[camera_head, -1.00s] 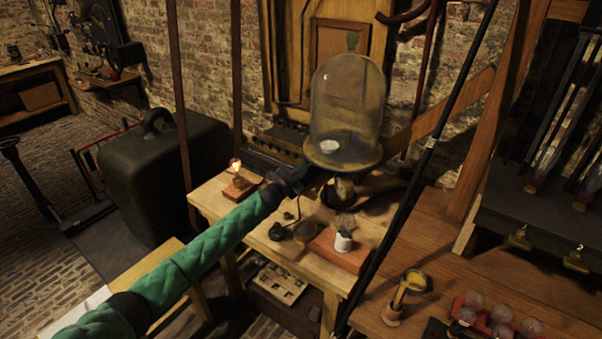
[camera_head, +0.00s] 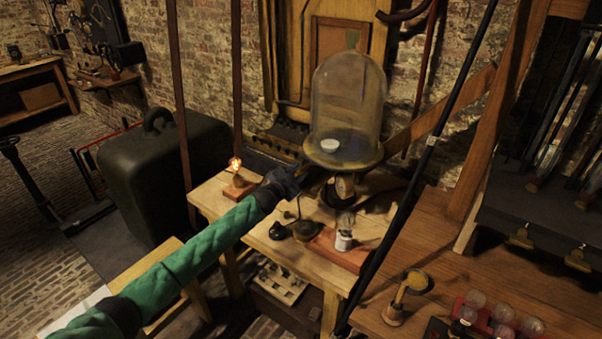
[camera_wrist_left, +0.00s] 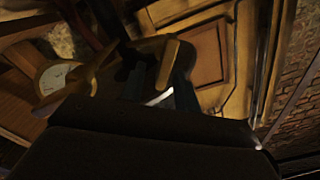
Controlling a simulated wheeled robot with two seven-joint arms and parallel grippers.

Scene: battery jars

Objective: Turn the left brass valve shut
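The glass bell jar (camera_head: 346,105) stands on a round brass base beside a small dial, with a white dish inside. My left gripper (camera_head: 312,178) reaches in from the left at the lower left edge of this base; its fingertips are dark and hard to make out. In the left wrist view a short brass bar (camera_wrist_left: 168,64), possibly a valve handle, shows at the dark fingers; I cannot tell whether they touch or grip it. A second brass lever (camera_wrist_left: 78,82) lies left of it, by a white dial (camera_wrist_left: 58,76). My right gripper is not in view.
A lit bulb on a wooden block (camera_head: 238,182) stands left of my gripper on the wooden bench (camera_head: 212,200). A black pole (camera_head: 425,160) runs diagonally to the right of the jar.

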